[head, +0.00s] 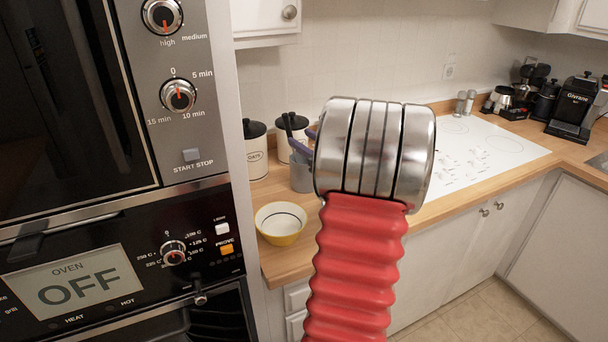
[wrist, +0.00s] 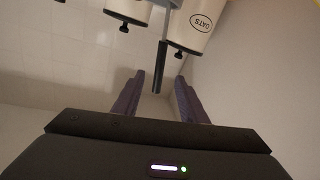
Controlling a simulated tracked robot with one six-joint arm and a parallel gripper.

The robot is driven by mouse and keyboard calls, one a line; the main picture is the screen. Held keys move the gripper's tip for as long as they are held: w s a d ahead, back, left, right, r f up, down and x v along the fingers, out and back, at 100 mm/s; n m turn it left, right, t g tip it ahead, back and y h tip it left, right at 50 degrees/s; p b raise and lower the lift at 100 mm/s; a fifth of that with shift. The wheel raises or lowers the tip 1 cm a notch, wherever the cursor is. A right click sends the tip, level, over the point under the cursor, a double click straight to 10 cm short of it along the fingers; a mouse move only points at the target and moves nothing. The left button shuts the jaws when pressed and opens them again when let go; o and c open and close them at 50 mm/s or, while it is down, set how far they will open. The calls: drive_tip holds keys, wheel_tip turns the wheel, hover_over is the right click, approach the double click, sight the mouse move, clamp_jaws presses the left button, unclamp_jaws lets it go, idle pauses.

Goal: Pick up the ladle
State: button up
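A dark upright handle (head: 288,124), probably the ladle's, rises from a grey utensil pot (head: 302,178) on the counter. In the wrist view, which looks upside down, the black handle (wrist: 162,68) hangs from the top edge, and its tip lies between the two purple fingers of my gripper (wrist: 160,78). The fingers are apart, with clear gaps on both sides of the handle. In the head view only a little purple of my gripper (head: 300,148) shows beside the handle; my arm hides the rest. The ladle's bowl is not visible.
White canisters with black lids, one marked OATS (head: 256,150), stand close behind the pot. A yellow bowl (head: 281,222) sits at the counter's front. The oven panel (head: 75,285) borders the left. A white cooktop (head: 490,150) and coffee machine (head: 575,105) are right.

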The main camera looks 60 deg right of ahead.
sight(290, 131)
drive_tip(key=x, duration=0.7)
drive_tip(key=x, duration=0.5)
drive_tip(key=shift+d+f, duration=0.1)
drive_tip(key=shift+f, duration=0.1)
idle(0.5)
clamp_jaws()
idle(0.5)
